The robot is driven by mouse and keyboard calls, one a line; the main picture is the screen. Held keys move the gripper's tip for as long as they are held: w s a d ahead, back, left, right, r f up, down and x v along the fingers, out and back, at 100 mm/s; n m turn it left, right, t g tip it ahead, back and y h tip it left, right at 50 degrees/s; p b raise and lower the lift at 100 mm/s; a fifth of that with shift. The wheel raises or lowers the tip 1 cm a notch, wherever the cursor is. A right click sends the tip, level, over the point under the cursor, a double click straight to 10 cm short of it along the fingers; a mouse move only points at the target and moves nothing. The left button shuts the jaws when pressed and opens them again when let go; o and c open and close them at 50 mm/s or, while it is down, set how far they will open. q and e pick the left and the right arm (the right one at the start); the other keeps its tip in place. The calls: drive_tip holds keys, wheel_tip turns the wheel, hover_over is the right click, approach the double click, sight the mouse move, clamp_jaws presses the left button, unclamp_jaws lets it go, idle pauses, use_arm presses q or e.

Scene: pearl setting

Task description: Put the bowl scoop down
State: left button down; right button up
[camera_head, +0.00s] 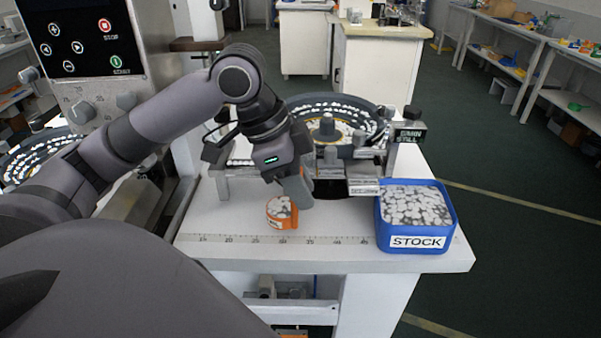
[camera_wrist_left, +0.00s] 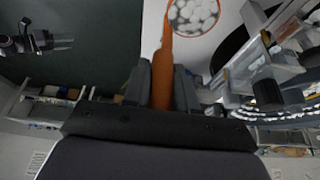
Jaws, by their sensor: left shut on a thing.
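The bowl scoop (camera_head: 280,211) is orange, with white pieces in its round bowl. In the head view it is low over, or on, the white table top (camera_head: 340,228); I cannot tell whether it touches. My left gripper (camera_head: 298,190) is above and just right of the scoop and hides part of its handle. In the left wrist view the scoop's orange handle (camera_wrist_left: 163,72) runs between the fingers of my left gripper (camera_wrist_left: 161,85), which is shut on it. The bowl with its white pieces (camera_wrist_left: 194,14) is at the top edge, partly cut off. My right gripper is not in view.
A blue bin labelled STOCK (camera_head: 416,240), full of white pieces, stands at the table's right. Behind my gripper is a round feeder bowl (camera_head: 372,112) with metal fixtures. A ruler strip (camera_head: 270,240) lies along the front edge. The table between scoop and bin is clear.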

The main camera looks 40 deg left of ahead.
use_arm(q)
drive_tip(key=shift+f+b, duration=0.45)
drive_tip(key=shift+f, duration=1.5)
drive_tip(key=c, duration=0.9)
unclamp_jaws()
drive_tip(key=shift+f, duration=0.15)
drive_tip(key=p+v, duration=0.2)
drive_tip(key=v, duration=1)
